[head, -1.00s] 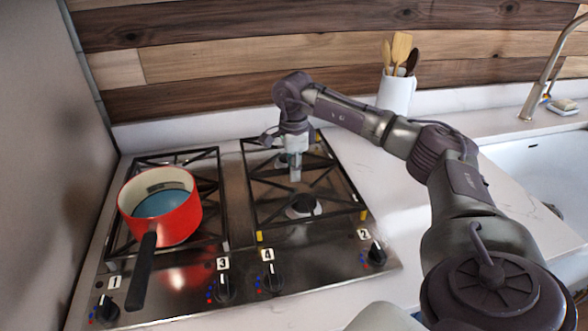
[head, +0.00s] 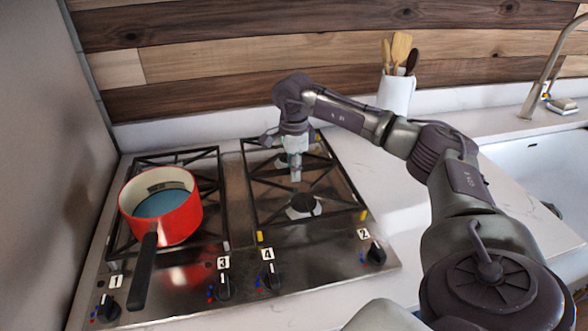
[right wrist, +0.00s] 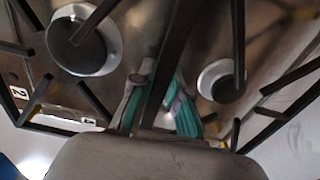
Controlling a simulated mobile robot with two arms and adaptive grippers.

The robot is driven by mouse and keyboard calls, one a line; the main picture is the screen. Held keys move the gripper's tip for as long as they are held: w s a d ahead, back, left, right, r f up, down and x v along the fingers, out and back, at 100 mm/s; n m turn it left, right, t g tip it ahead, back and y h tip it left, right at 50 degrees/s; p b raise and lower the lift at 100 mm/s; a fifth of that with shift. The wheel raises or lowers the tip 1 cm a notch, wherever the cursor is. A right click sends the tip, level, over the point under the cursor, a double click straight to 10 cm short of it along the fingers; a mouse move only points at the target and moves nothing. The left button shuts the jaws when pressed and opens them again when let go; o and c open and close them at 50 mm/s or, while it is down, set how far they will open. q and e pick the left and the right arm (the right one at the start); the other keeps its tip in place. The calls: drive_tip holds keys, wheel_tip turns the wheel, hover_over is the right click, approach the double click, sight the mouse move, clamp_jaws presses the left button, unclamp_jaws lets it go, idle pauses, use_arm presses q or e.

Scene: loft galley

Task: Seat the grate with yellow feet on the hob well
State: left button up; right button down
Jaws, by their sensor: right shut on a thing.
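The black grate with yellow feet (head: 335,213) lies over the right hob well (head: 275,208), squared up with it. Yellow feet show at its front corners. I cannot tell whether the feet touch the steel. My right gripper (head: 295,177) points down at the middle of the grate and is shut on one of its bars. In the right wrist view the teal-padded fingers (right wrist: 160,108) sit on both sides of a dark bar (right wrist: 172,55). My left gripper is not in view.
A red pot (head: 178,218) stands on the left grate (head: 212,165), its black handle reaching past the front. Numbered knobs (head: 270,278) line the hob's front. A utensil crock (head: 396,94) stands behind my right arm, and a sink (head: 545,165) lies right.

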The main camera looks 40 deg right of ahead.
drive_tip(key=shift+f, duration=0.45)
idle(1.1)
drive_tip(key=c, duration=1.1)
unclamp_jaws()
drive_tip(key=shift+f, duration=0.1)
drive_tip(key=shift+r+p, duration=2.75)
drive_tip(key=shift+r, duration=0.85)
drive_tip(key=shift+r, duration=0.1)
